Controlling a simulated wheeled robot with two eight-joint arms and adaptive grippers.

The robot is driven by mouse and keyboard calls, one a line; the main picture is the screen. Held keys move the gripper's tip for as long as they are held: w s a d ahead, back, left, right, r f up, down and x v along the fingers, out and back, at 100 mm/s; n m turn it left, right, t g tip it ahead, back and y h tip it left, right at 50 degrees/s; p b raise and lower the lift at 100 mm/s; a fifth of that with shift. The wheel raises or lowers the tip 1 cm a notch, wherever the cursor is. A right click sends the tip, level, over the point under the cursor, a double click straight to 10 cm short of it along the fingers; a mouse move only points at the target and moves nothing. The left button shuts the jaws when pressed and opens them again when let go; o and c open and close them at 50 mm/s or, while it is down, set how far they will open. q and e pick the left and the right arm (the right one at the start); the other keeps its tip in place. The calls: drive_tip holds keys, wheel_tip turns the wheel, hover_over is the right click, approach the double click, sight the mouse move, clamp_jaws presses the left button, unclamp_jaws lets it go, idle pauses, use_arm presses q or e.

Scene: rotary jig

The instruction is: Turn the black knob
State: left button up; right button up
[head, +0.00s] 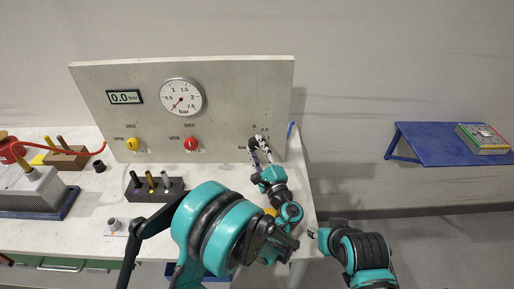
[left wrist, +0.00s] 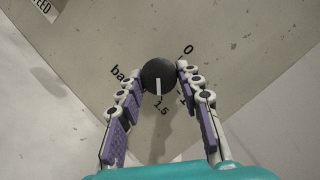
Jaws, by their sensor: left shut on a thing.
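The black knob (left wrist: 158,75) is round, with a white pointer line, and sits on the grey panel (head: 232,95). In the left wrist view the line points down toward the 1.5 mark; a 0 and "ba…" are also printed around it. My left gripper (head: 261,147) is at the panel's lower right in the head view. Its fingers, also in the left wrist view (left wrist: 157,80), are shut on the knob from both sides. The fingers mostly hide the knob in the head view. My right arm is at the lower right; its finger state is unclear.
The panel carries a round gauge (head: 181,97), a 0.0 bar display (head: 125,97), a yellow knob (head: 133,144) and a red knob (head: 191,144). A dark block with pegs (head: 155,189) stands on the bench. A blue shelf (head: 440,146) is at the right.

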use_arm(q)
drive_tip(key=shift+m+t, duration=0.3)
drive_tip(key=shift+m, duration=0.1)
drive_tip(key=o, duration=1.1)
drive_tip(key=shift+f, duration=0.1)
drive_tip(key=shift+o, duration=0.2)
wheel_tip(320, 180, up, 9)
drive_tip(key=shift+s+d+r, duration=0.1)
drive_tip(key=shift+s+d, duration=0.05)
drive_tip(key=shift+r, duration=0.45)
drive_tip(key=shift+a, duration=0.2)
